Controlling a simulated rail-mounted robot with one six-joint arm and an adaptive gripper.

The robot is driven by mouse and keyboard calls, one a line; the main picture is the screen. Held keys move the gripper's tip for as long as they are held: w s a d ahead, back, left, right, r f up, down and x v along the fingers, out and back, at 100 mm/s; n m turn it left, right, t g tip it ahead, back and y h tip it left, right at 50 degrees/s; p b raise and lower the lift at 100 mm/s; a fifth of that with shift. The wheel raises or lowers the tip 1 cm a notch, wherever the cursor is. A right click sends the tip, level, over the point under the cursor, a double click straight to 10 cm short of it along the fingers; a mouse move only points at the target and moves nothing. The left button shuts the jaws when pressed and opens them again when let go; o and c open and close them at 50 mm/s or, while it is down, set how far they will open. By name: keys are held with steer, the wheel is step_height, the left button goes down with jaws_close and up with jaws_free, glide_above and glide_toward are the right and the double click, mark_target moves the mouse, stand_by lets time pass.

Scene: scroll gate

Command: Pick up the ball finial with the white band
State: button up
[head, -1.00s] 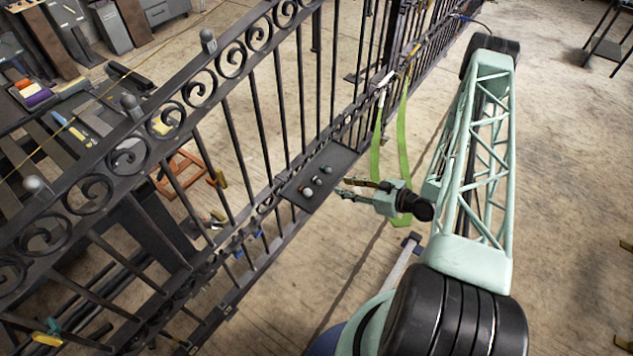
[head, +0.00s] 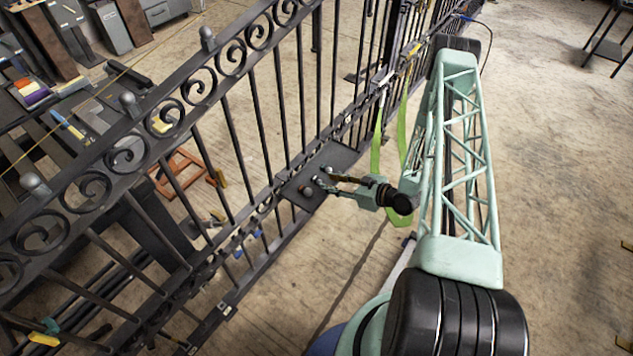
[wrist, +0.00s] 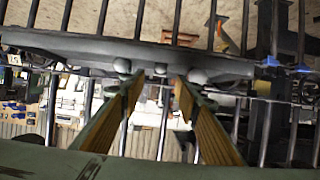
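Small ball finials stand on a dark shelf (head: 345,156) fixed to the gate. In the head view one ball (head: 305,192) shows clear at the shelf's near end; the others are partly hidden by my fingertips. In the wrist view a pale ball (wrist: 122,65) is by the left fingertip, another pale ball (wrist: 198,75) is by the right fingertip, and a smaller grey piece (wrist: 160,69) shows between them. I cannot make out a white band on any. My gripper (head: 324,180) is open, its fingers reaching over the shelf's edge; it also shows in the wrist view (wrist: 157,83).
The black gate (head: 228,110) with scrolls and bars stands just beyond the shelf. Fixed grey finials (head: 208,39) top its rail. A green strap (head: 402,135) hangs close to my wrist. An orange stool (head: 182,172) is behind the bars.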

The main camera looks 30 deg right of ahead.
mark_target(318, 180)
steer(key=shift+w+a+f, duration=0.15)
steer(key=shift+w+f, duration=0.05)
steer(key=shift+w, duration=0.15)
steer(key=shift+w, duration=0.1)
steer(key=shift+b+x, duration=0.55)
steer(key=shift+x, duration=2)
steer(key=shift+f, duration=0.1)
steer(key=c, duration=1)
